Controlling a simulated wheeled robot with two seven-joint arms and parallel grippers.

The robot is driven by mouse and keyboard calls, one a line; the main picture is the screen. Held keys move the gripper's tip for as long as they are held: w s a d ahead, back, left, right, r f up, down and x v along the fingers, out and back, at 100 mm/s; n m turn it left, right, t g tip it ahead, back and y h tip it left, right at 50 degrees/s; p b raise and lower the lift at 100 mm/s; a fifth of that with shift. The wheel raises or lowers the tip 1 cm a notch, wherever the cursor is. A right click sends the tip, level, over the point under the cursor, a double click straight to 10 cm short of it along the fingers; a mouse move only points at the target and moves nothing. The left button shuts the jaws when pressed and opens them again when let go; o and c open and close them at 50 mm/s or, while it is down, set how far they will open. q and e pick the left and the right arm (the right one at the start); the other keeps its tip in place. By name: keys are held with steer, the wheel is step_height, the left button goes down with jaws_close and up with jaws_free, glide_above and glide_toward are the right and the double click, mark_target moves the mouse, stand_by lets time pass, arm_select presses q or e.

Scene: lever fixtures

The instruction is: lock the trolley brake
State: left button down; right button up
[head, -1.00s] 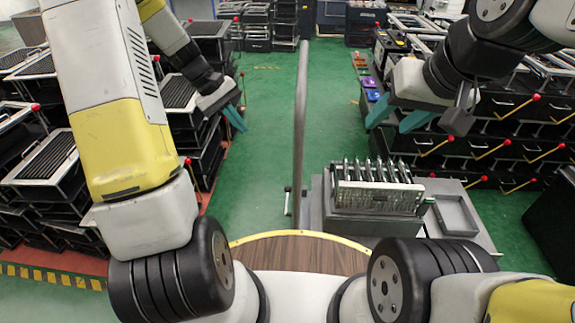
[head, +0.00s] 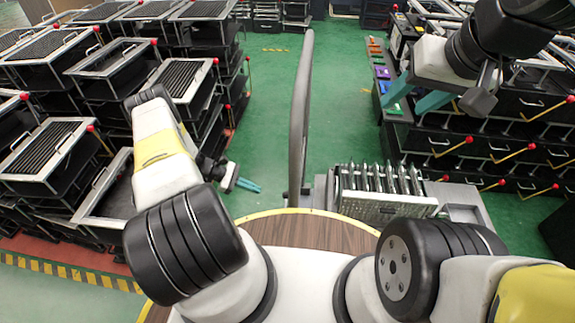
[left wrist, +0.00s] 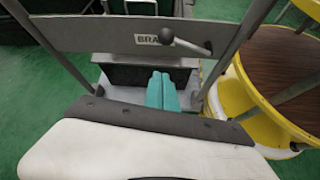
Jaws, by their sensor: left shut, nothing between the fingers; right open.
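The brake lever (left wrist: 186,43) shows in the left wrist view, on a grey panel (left wrist: 100,35) with a partly covered label reading "BRA". Its dark round knob is at the left end, and the arm runs right and slightly down. My left gripper (left wrist: 161,76) is shut and empty, its teal fingers just below the lever in the picture. The depth gap is unclear. In the head view my left gripper (head: 248,186) is left of the tall grey handle bar (head: 299,110). My right gripper (head: 415,93) is open and empty at the upper right.
A grey unit with metal slats (head: 385,190) stands right of the bar. Stacked black racks with red-knobbed levers (head: 60,150) fill the left side, and more (head: 490,145) stand at the right.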

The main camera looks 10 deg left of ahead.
arm_select(q)
steer(key=f, duration=0.2)
steer(key=shift+d+f+n, duration=0.35)
steer(key=shift+n, duration=0.05)
steer(key=d+f, duration=0.1)
steer(key=d, duration=0.8)
steer(key=shift+d, duration=0.2)
steer(key=shift+r, duration=0.1)
